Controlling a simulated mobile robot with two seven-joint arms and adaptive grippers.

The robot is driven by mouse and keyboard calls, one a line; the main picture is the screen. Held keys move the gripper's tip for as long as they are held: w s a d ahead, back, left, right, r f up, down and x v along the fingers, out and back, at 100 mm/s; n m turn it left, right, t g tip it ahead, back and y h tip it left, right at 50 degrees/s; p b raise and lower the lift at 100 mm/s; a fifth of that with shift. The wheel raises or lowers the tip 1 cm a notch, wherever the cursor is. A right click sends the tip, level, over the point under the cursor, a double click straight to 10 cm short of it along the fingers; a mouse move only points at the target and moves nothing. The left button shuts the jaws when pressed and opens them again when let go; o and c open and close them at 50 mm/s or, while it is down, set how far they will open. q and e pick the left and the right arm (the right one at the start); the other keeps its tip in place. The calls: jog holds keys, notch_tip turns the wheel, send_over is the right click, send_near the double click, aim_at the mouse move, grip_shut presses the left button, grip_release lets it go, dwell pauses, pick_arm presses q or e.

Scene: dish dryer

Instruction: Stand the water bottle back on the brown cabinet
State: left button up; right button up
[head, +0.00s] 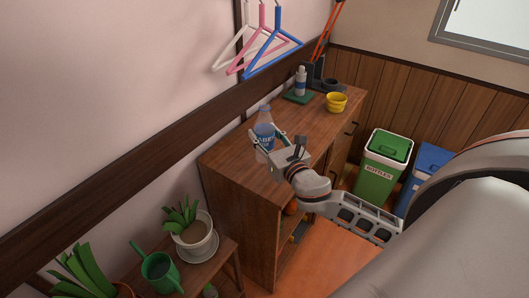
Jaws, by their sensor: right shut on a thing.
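The water bottle (264,129) is clear with a blue label and stands roughly upright at the near left part of the brown cabinet (237,160). My right gripper (268,139) is shut on the bottle, with its fingers around the bottle's middle. The bottle's base is partly hidden by the gripper, so I cannot tell whether it touches the cabinet top. My left gripper is not in view.
A yellow cup (337,102) and a white bottle on a green mat (300,82) stand at the cabinet's far end. Hangers (272,48) hang above. A potted plant (192,230) and green watering can (160,272) are on a lower shelf. A green bin (383,163) stands right.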

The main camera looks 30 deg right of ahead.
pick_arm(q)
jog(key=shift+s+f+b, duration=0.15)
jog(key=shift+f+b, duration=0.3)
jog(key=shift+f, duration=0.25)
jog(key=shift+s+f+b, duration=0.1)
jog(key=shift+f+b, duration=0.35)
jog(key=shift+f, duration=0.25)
pick_arm(e)
jog(key=shift+f, duration=2.7)
jog(key=shift+f, duration=0.2)
jog(key=o, duration=1.2)
jog(key=shift+r, duration=0.1)
jog(key=shift+s+r, duration=0.1)
jog(key=shift+r, duration=0.05)
jog(key=s, duration=0.7)
jog(key=s+a, duration=0.1)
jog(key=s, duration=0.2)
jog(key=shift+s+a+b, duration=0.1)
jog(key=shift+s+b, duration=0.2)
jog(key=shift+b, duration=0.05)
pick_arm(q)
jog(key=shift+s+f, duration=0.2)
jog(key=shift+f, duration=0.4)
pick_arm(e)
jog(key=shift+s+a, duration=0.1)
jog(key=shift+s, duration=0.5)
